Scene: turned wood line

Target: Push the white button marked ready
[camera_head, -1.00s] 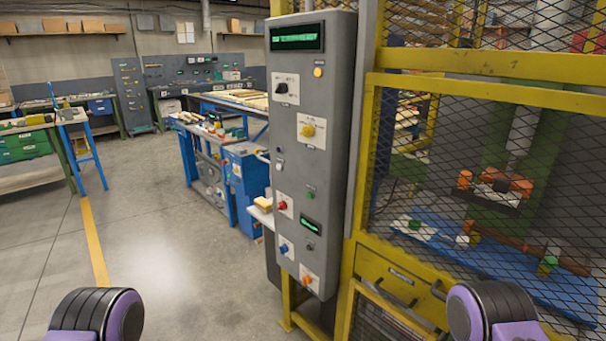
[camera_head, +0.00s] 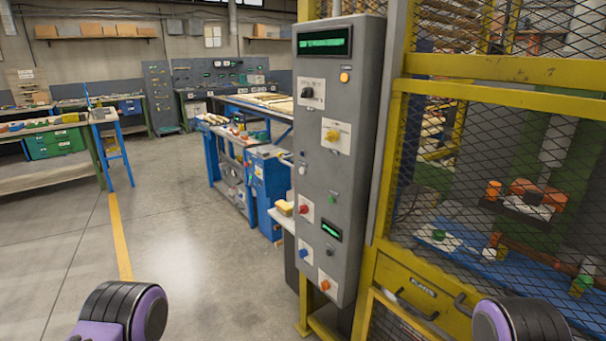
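The grey control panel (camera_head: 341,150) stands upright near the middle of the view, its front turned to the left. A small white button (camera_head: 302,170) sits near the panel's left edge, below a small dark knob (camera_head: 302,153). Its label is too small to read, so I cannot confirm that it is the one marked ready. Only black and purple parts of my two arms show at the bottom left and bottom right, well apart from the panel. Neither of my grippers is in view.
The panel also carries a yellow knob (camera_head: 332,135), a red knob (camera_head: 304,209), a blue knob (camera_head: 304,253) and an orange knob (camera_head: 325,285). A yellow mesh cage (camera_head: 490,75) stands at right. A blue workbench (camera_head: 268,190) is behind left. Floor (camera_head: 200,270) at left is clear.

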